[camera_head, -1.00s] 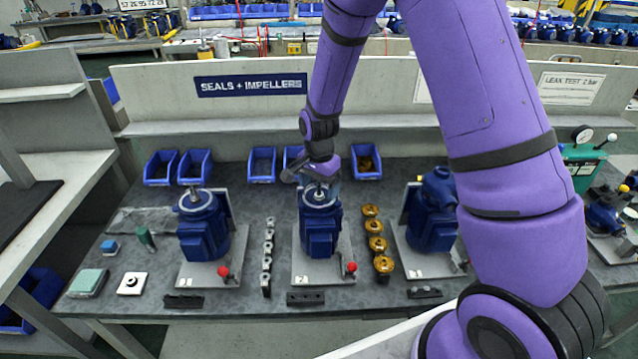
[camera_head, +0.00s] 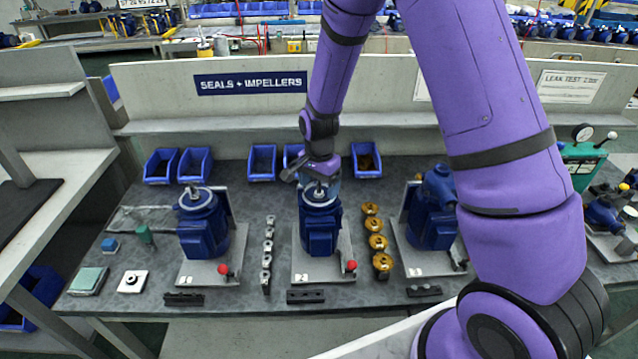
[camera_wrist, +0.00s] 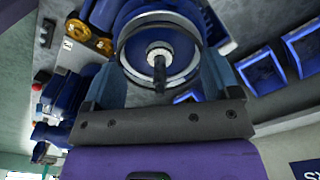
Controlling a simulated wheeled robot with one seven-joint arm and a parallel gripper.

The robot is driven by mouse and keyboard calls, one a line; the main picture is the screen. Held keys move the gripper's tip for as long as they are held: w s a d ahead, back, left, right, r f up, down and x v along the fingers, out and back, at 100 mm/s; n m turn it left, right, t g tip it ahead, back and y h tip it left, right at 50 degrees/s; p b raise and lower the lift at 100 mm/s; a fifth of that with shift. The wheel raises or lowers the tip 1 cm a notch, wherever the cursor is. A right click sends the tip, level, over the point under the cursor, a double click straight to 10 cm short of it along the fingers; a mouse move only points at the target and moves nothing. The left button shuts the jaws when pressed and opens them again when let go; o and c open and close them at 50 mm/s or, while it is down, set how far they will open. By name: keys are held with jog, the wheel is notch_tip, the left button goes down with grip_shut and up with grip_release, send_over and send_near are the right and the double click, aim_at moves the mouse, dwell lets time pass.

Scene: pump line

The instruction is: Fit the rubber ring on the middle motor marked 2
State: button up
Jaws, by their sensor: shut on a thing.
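The middle motor (camera_head: 320,236), blue and upright on a pale plate marked 2, stands at the centre of the bench. My gripper (camera_head: 320,184) is directly over its top, pointing down. The motor's shaft (camera_wrist: 159,56) shows inside the ring, roughly centred. Whether the ring touches the motor's face or hangs just above it, I cannot tell.
Motor 1 (camera_head: 203,235) stands to the left and motor 3 (camera_head: 433,225) to the right. Brass impellers (camera_head: 377,242) and a row of small metal parts (camera_head: 267,255) flank the middle motor. Blue bins (camera_head: 262,163) line the back. A red knob (camera_head: 351,266) is near the plate's front.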

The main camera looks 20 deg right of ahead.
jog(key=shift+f, duration=0.45)
dwell(0.6)
jog(key=o, duration=0.7)
jog(key=shift+o, duration=0.2)
notch_tip(320, 180, up, 9)
dwell(0.8)
dwell(0.3)
